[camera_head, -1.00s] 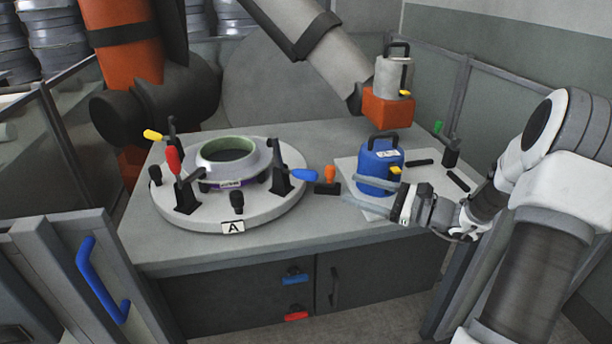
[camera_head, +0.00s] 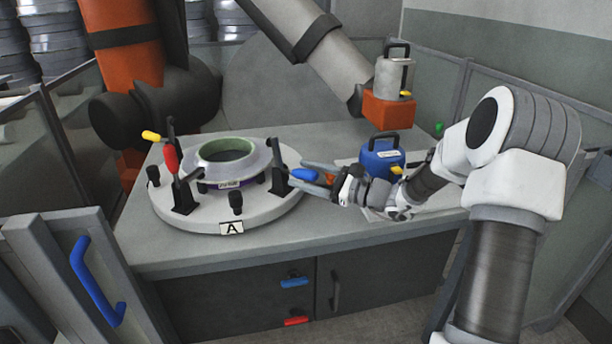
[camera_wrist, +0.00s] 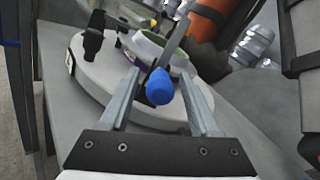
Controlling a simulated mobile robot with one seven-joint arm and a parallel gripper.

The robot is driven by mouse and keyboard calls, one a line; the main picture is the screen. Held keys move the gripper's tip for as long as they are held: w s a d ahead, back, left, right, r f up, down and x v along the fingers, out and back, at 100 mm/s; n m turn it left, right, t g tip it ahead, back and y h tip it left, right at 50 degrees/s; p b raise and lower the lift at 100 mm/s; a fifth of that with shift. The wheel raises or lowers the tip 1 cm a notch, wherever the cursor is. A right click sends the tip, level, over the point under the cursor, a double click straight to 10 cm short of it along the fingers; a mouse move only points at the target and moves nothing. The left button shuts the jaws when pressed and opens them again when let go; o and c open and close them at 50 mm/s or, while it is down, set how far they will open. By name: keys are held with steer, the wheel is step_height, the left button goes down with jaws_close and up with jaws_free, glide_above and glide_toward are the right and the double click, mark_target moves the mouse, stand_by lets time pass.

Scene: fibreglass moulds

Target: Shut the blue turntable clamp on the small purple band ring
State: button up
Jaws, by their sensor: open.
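The blue clamp handle (camera_head: 303,175) sticks out to the right from its black post (camera_head: 279,182) at the right side of the round turntable (camera_head: 268,212). My gripper (camera_head: 306,170) is open at this handle. In the wrist view the blue handle (camera_wrist: 160,87) shows between the two open fingers, with a gap on each side. The ring (camera_head: 228,184) sits in the middle of the turntable, a purple band with a pale label low on its side, under a wide grey flange and green inner rim. Whether the clamp touches the ring cannot be told.
A blue canister (camera_head: 380,160) stands right of my gripper, behind my wrist. An orange handle (camera_head: 328,176) lies close by my fingers. The bench front (camera_head: 300,243) is clear.

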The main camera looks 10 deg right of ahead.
steer(key=shift+c, duration=0.2)
jaws_close()
stand_by(1.1)
